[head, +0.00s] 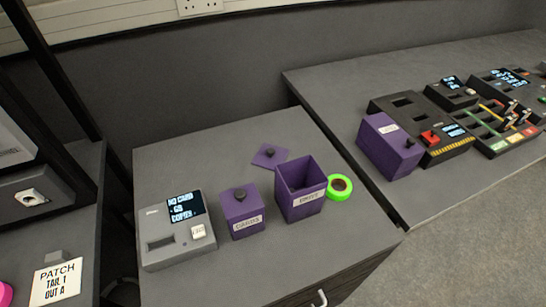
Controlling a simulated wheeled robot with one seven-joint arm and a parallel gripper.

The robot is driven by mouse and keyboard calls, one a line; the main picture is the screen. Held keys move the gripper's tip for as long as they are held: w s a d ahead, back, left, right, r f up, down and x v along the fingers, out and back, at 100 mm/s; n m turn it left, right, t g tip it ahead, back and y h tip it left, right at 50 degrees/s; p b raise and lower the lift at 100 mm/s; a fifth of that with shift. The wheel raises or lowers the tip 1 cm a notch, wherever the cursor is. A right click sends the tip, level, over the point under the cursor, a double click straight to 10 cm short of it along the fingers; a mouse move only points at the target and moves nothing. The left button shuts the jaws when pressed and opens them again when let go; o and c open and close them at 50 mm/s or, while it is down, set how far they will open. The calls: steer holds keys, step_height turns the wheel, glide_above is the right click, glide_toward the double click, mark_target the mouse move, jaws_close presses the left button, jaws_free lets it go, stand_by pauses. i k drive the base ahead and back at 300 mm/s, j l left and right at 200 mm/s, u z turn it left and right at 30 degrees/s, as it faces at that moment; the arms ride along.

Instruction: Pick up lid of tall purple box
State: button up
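A tall purple box (302,204) stands upright on the middle grey desk with its top open and a white label on its front. A flat purple lid (262,161) with a dark round knob (269,151) lies on the desk behind and to the left of this box, apart from it. A shorter purple box (242,222) with a dark knob on its closed top and a white label stands just left of the open box. My gripper is not in view.
A grey device (165,247) with a lit screen stands left of the boxes. A green tape roll (339,187) lies beside the open box. Another purple box (390,152) and dark devices (442,150) are on the right desk. The middle desk's back left is clear.

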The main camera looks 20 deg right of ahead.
mark_target(268, 155)
steer(key=i+l+u, duration=0.1)
steer(key=l+u, duration=0.2)
steer(key=l, duration=0.4)
steer(key=l+u, duration=0.25)
steer(key=l, duration=0.4)
steer(key=l+u, duration=0.3)
steer(key=l, duration=0.4)
steer(key=k+l+u, duration=0.25)
steer(key=l, duration=0.4)
steer(key=i, duration=0.1)
